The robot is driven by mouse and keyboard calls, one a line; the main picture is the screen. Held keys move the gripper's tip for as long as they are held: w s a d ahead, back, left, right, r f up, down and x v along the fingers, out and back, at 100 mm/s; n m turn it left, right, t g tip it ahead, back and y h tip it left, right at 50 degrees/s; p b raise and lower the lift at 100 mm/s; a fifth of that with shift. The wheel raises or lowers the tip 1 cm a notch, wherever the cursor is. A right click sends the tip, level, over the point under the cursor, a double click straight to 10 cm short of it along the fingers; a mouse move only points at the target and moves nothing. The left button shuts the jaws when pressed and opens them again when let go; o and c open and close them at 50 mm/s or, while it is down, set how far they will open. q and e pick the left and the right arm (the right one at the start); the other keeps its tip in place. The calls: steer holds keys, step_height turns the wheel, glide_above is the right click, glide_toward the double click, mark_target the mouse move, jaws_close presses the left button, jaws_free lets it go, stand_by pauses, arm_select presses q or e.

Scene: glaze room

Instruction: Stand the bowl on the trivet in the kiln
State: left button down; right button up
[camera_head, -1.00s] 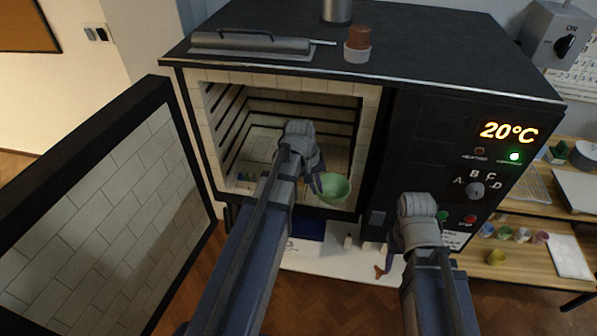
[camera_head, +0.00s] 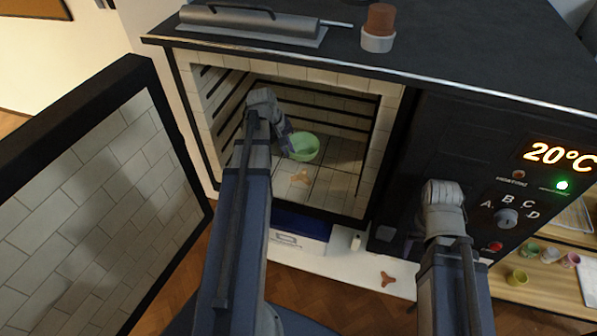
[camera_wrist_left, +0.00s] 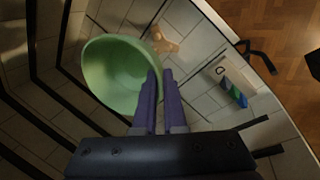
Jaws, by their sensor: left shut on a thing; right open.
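The light green bowl (camera_head: 305,148) is inside the open kiln (camera_head: 394,130), towards the back. My left gripper (camera_head: 288,145) reaches into the kiln and is shut on the bowl's rim. In the left wrist view the fingers (camera_wrist_left: 160,88) pinch the near edge of the bowl (camera_wrist_left: 112,72), which looks tilted there. The tan three-armed trivet (camera_head: 300,179) lies bare on the kiln floor, nearer the opening than the bowl; it also shows in the left wrist view (camera_wrist_left: 160,41). My right gripper (camera_head: 441,208) is outside, before the control panel, its fingertips mostly hidden.
The kiln door (camera_head: 110,190) stands open at left. A similar brown three-armed piece (camera_head: 387,279) lies outside on a white surface. A terracotta pot (camera_head: 380,20) stands on top.

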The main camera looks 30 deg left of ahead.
arm_select(q)
step_height(320, 180, down, 6)
steer(key=b, duration=0.5)
steer(key=shift+f+b, duration=0.1)
steer(key=shift+b, duration=0.25)
step_height(320, 180, down, 4)
steer(key=b, duration=0.3)
steer(key=shift+r, duration=0.25)
steer(key=shift+f+b, duration=0.15)
steer(key=shift+b, duration=0.25)
steer(key=c, duration=1)
jaws_free()
